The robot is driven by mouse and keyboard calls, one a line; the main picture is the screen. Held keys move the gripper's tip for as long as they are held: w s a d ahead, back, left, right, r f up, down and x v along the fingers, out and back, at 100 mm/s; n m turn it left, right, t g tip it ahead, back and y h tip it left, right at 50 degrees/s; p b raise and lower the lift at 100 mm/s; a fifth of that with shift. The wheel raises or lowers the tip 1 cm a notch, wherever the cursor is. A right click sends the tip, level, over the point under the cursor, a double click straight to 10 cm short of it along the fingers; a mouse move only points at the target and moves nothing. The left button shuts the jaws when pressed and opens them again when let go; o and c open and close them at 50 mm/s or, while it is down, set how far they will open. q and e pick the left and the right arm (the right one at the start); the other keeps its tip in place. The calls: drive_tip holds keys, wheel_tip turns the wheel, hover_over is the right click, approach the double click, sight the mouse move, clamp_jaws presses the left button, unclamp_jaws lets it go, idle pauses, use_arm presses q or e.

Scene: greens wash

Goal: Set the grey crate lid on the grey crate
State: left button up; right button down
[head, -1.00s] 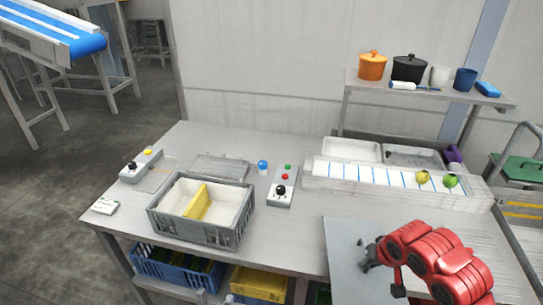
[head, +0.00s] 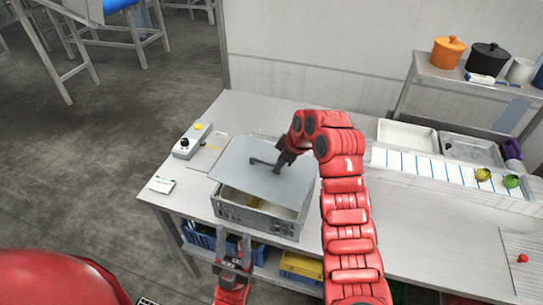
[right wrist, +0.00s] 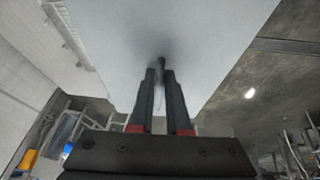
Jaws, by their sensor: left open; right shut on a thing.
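The grey crate lid (head: 248,178) is a flat light-grey panel with a dark bar handle. My right gripper (head: 279,168) is shut on the handle and holds the lid over the back part of the grey crate (head: 255,219). The crate stands open on the table; a strip of its pale inside shows in front of the lid. I cannot tell how far the lid is above the rim. In the right wrist view the lid (right wrist: 200,40) fills the upper middle, beyond the shut fingers (right wrist: 162,75). My left gripper (head: 233,256) is open and empty, low in front of the table.
A control box (head: 190,141) and a white card (head: 161,184) lie left of the crate. My right arm hides the table right of it. A white ruled strip (head: 430,170) carries green and yellow produce. Blue (head: 200,238) and yellow (head: 301,266) crates sit below the tabletop.

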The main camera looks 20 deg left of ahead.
sight(281, 175)
idle(0.3)
drive_tip(key=shift+f+b, duration=0.1)
drive_tip(key=shift+b, duration=0.35)
drive_tip(key=g+b, duration=0.1)
drive_tip(key=b, duration=0.1)
drive_tip(key=shift+w+d+n+b, duration=0.15)
drive_tip(key=shift+n+b, duration=0.15)
drive_tip(key=shift+n, duration=0.1)
drive_tip(key=shift+f+b, duration=0.2)
drive_tip(key=shift+b, duration=0.1)
drive_tip(key=shift+f+b, duration=1.85)
drive_tip(key=shift+f, duration=0.65)
drive_tip(key=shift+b, duration=0.5)
